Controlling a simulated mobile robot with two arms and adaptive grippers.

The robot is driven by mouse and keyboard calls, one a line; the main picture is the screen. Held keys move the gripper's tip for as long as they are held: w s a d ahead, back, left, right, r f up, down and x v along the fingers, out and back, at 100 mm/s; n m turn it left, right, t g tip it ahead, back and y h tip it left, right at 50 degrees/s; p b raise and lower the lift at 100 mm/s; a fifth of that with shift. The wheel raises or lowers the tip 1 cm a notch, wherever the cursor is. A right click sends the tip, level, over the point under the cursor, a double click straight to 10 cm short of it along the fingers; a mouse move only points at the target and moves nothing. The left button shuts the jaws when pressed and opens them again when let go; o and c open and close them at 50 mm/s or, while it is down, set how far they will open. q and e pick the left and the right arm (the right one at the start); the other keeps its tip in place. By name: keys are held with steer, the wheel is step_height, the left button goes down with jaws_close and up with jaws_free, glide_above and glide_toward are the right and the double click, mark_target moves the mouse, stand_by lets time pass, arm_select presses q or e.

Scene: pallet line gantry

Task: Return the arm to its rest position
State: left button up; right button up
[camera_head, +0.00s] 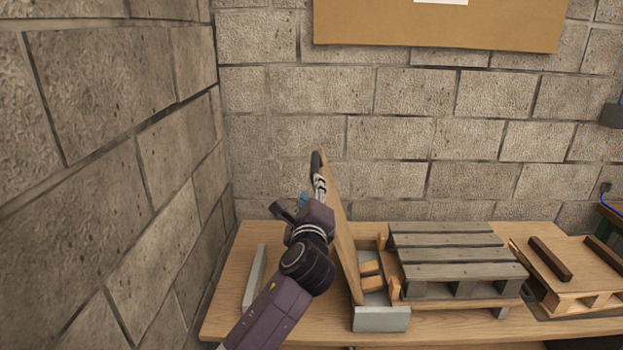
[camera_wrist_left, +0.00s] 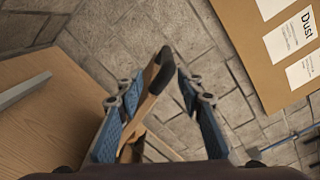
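My left arm comes in from the bottom of the head view, and its gripper (camera_head: 319,183) is raised beside the upper part of a wooden panel (camera_head: 343,245). The panel stands steeply tilted at the left side of a grey box (camera_head: 381,319). In the left wrist view, the blue fingers of my left gripper (camera_wrist_left: 160,88) are spread apart. The panel (camera_wrist_left: 146,107), with a black piece (camera_wrist_left: 158,70) at its end, shows in the gap between them, with space on both sides. Whether it is between or beyond the fingertips is unclear. My right gripper is not in view.
The grey box holds small wooden blocks (camera_head: 371,283). A grey pallet (camera_head: 455,254) and a light wooden pallet (camera_head: 577,285) are to the right on the table (camera_head: 226,318). A grey bar (camera_head: 255,278) lies left. Block walls stand behind and left; a brown board (camera_head: 440,28) hangs above.

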arm_select(q)
steer(key=s+a+f+n+g, duration=0.2)
steer(key=s+a+f+n, duration=0.2)
steer(key=s+f, duration=0.3)
steer(key=s+a+f+n+g+y, duration=0.1)
steer(key=s+a+f+n+g, duration=0.25)
steer(key=f, duration=0.65)
steer(key=s+a+f+n+g, duration=0.2)
steer(key=s+a+f+n, duration=0.35)
steer(key=f, duration=0.25)
steer(key=s+a+f+n+g, duration=0.2)
steer(key=s+a+f+n, duration=0.15)
steer(key=s, duration=0.75)
steer(key=s+a+f+n+g, duration=0.2)
steer(key=s+f+n+g, duration=0.15)
steer(key=s, duration=0.75)
steer(key=s+a+f+n+g, duration=0.1)
steer(key=s+a+f+n, duration=0.25)
steer(key=s, duration=0.75)
step_height(320, 180, down, 29)
steer(key=s+d+g+b, duration=0.1)
steer(key=s+g+b, duration=0.1)
steer(key=b, duration=0.2)
steer(key=s+a+f+b, duration=0.2)
steer(key=s+a+f, duration=0.1)
steer(key=s+f, duration=1.4)
step_height(320, 180, down, 2)
steer(key=shift+f+g+b, duration=0.1)
steer(key=shift+g+b, duration=0.2)
steer(key=shift+g, duration=0.1)
